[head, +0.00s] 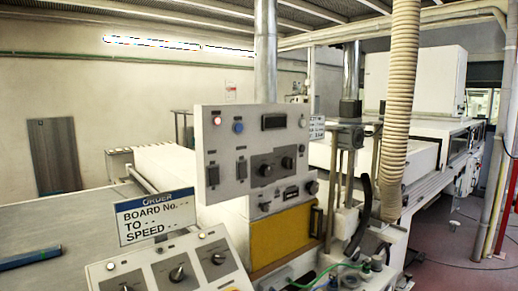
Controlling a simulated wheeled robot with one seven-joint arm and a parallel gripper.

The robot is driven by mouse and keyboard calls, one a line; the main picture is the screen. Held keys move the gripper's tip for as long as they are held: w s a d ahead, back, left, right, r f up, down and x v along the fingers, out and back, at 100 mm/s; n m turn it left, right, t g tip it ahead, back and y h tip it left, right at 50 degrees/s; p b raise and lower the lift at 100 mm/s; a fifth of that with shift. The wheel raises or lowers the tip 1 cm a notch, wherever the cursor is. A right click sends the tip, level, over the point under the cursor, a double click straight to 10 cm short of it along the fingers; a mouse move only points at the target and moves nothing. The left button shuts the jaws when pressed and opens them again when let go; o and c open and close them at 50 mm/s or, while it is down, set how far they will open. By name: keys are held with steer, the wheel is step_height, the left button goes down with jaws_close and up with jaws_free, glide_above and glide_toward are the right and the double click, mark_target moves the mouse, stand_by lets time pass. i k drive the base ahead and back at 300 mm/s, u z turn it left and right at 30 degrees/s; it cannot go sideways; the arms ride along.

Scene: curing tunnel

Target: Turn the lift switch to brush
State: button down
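A sloped light-grey control box (150,268) shows at the bottom of the head view, cut off by the lower edge. It carries a row of rotary switches: a right one (218,259), a middle one (177,273) and a left one (126,288) partly cut off. Small lamps or buttons sit above them. An upright grey panel (222,142) behind it has a lit red lamp, a blue button, rocker switches and two dark knobs (266,170). The lettering on both is too small to read, so I cannot tell which is the lift switch. My gripper is not in view.
An order sign (156,217) reading "BOARD No., TO, SPEED" stands behind the control box. A yellow machine cover (280,238), a ribbed hose (401,100) and a green cable (325,272) are to the right. Open red floor (465,270) shows at far right.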

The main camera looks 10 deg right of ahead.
mark_target(287, 163)
steer(key=u, duration=0.5)
steer(key=k, duration=1)
steer(key=z, duration=0.25)
steer(key=i, duration=1.45)
steer(key=u, duration=0.65)
